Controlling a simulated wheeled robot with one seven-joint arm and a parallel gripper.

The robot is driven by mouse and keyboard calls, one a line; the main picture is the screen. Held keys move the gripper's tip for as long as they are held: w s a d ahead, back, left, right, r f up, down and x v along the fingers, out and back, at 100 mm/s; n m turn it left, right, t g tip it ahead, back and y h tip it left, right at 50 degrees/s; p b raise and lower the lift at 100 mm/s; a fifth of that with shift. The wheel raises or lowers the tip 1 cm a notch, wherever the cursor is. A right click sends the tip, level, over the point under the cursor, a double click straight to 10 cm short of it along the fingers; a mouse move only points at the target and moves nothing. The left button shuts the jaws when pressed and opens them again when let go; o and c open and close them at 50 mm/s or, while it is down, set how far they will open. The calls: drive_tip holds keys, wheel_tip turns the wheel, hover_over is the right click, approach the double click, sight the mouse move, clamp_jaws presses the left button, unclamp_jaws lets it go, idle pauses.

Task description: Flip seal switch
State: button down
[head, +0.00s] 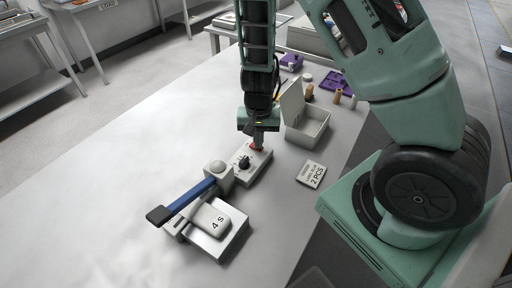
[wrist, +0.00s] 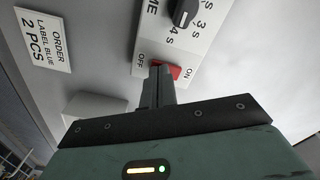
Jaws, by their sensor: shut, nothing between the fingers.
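The sealing device lies on the table, with a control box carrying a black time dial (head: 244,163) and a red seal switch (head: 257,147) at its far end. In the wrist view the red switch (wrist: 173,71) sits between the OFF and ON marks, with the dial (wrist: 185,12) above it. My gripper (wrist: 157,70) is shut and empty. Its fingertips are at the switch on the OFF side and hide part of it; they look to be touching or very close. The head view also shows my gripper (head: 258,142) pointing down over the switch.
A blue lever arm (head: 190,200) with a black handle and a block marked "4 s" (head: 214,222) stand near. An order card (head: 311,174) reads "LABEL BLUE 2 PCS". An open white box (head: 305,129), a purple tray (head: 335,83) and small bottles stand behind. The left tabletop is clear.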

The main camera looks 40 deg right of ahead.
drive_tip(key=shift+r, duration=0.1)
wheel_tip(320, 180, up, 7)
drive_tip(key=p, duration=0.6)
idle(0.6)
drive_tip(key=s+a+r+n+y+b, duration=0.15)
drive_tip(key=s+a+r+n, duration=0.25)
drive_tip(key=a, duration=0.4)
drive_tip(key=s+a+r+n+y+b, duration=0.1)
drive_tip(key=s+a+r+n+b, duration=0.1)
drive_tip(key=s+a+r+n, duration=0.45)
drive_tip(key=s+a+r+n+h+b, duration=0.2)
drive_tip(key=s+n, duration=0.3)
drive_tip(key=s, duration=0.4)
drive_tip(key=shift+s+a+r, duration=0.15)
drive_tip(key=shift+a+r, duration=0.4)
drive_tip(key=shift+a, duration=0.3)
